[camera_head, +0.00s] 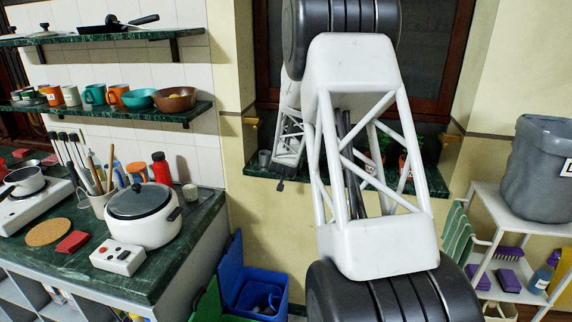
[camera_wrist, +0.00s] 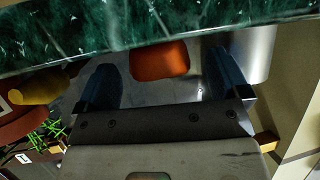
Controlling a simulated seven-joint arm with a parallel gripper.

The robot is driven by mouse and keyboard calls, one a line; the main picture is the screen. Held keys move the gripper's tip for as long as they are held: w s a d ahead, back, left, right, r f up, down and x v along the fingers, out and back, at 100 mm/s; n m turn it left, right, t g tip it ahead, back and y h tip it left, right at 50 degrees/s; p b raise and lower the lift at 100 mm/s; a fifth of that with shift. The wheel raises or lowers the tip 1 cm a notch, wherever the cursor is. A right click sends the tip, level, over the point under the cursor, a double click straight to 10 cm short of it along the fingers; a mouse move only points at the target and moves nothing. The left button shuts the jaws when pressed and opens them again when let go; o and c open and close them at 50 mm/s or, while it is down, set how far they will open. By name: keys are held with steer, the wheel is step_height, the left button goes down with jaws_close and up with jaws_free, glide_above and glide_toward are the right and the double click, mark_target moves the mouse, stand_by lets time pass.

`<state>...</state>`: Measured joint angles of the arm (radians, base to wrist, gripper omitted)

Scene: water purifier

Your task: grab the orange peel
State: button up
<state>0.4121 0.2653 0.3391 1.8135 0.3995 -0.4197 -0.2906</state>
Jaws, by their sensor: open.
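In the wrist view, a smooth orange piece (camera_wrist: 160,60), which looks like the orange peel, lies on a pale grey surface just below a green marble edge. My gripper (camera_wrist: 160,72) is open, with one dark finger to the left of the orange piece and the other to its right. Gaps show on both sides, and I see no contact. I cannot make out the peel in the head view, where my arm covers much of the window sill.
The green marble sill (camera_head: 436,180) carries potted plants. In the wrist view a shiny metal container (camera_wrist: 252,50) stands close to the right finger, and a yellow item (camera_wrist: 40,88) lies at the left. A blue bin (camera_head: 250,285) and the counter with a white cooker (camera_head: 150,225) are at the left.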

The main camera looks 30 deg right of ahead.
steer(key=shift+w+d+f, duration=0.2)
steer(key=shift+w+d, duration=0.1)
steer(key=shift+w, duration=0.1)
stand_by(0.3)
steer(key=c, duration=1)
steer(key=shift+r, duration=0.15)
steer(key=shift+r, duration=1.55)
steer(key=s+a, duration=0.2)
steer(key=s, duration=0.2)
steer(key=s+a+r, duration=0.1)
steer(key=s+a, duration=0.1)
steer(key=s, duration=0.3)
steer(key=s+a, duration=0.2)
steer(key=s, duration=0.3)
steer(key=shift+s+a+r, duration=0.25)
steer(key=shift+a+r, duration=0.05)
steer(key=shift+a, duration=0.1)
